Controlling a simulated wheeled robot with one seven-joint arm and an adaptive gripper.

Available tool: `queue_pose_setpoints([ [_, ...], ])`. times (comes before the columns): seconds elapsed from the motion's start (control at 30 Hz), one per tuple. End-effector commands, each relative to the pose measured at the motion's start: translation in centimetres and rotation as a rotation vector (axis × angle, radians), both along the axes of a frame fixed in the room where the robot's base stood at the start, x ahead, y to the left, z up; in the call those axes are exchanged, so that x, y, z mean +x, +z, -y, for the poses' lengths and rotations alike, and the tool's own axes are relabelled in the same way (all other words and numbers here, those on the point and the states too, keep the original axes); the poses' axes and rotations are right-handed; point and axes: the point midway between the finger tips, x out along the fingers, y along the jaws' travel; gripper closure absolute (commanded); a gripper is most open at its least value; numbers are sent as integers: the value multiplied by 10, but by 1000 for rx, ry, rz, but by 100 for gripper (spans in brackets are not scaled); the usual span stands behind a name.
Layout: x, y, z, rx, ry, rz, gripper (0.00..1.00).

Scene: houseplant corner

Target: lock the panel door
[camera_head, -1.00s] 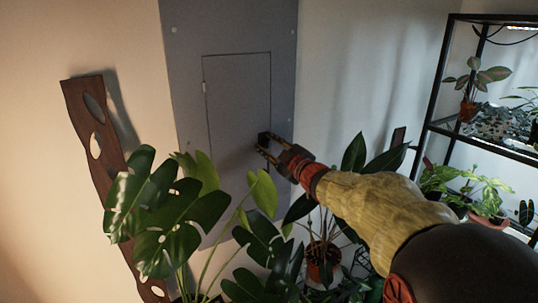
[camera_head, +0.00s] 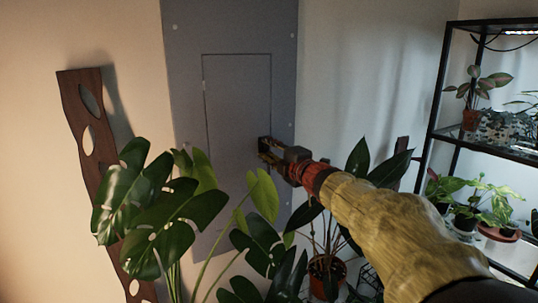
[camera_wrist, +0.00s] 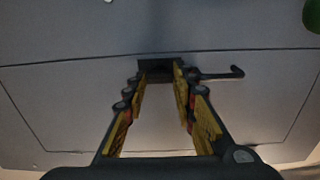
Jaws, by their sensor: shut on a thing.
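The grey panel door (camera_head: 235,105) sits flush in a larger grey wall panel (camera_head: 185,45) and looks closed. My gripper (camera_head: 266,149) is at the door's right edge, about two thirds of the way down. In the wrist view its fingers (camera_wrist: 160,76) close in on a dark block-like latch (camera_wrist: 156,63) at the door's edge. A thin black rod with a hooked end (camera_wrist: 218,74) sticks out to the right beside the fingertips. The fingers hide much of the latch, and its lock position cannot be told.
A large-leaved monstera (camera_head: 150,200) stands in front of the panel's lower part. A dark wooden board with holes (camera_head: 75,130) leans at left. A potted plant (camera_head: 327,270) stands under my arm. A black shelf (camera_head: 440,95) with plants is at right.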

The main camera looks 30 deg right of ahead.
Motion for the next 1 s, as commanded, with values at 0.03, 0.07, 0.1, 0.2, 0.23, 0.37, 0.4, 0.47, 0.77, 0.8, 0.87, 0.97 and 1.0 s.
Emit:
queue_pose_setpoints([
  [0.03,0,-2,0,-10,1,-2,98],
  [0.07,0,-2,0,-14,1,-2,98],
  [0.1,0,-2,0,-19,1,-1,98],
  [0.2,0,-2,0,-27,1,-1,98],
  [0.23,0,-2,0,-29,0,-1,98],
  [0.37,0,-2,0,-30,0,-2,98],
  [0.4,0,-2,0,-30,0,-2,98],
  [0.47,0,-2,0,-30,0,-2,98],
  [0.77,0,-1,0,-29,0,-1,62],
  [0.8,0,-1,0,-29,0,-1,60],
  [0.87,0,-1,0,-29,0,0,57],
  [0.97,0,-1,0,-29,0,0,55],
  [1.0,0,-1,0,-29,0,0,55],
])
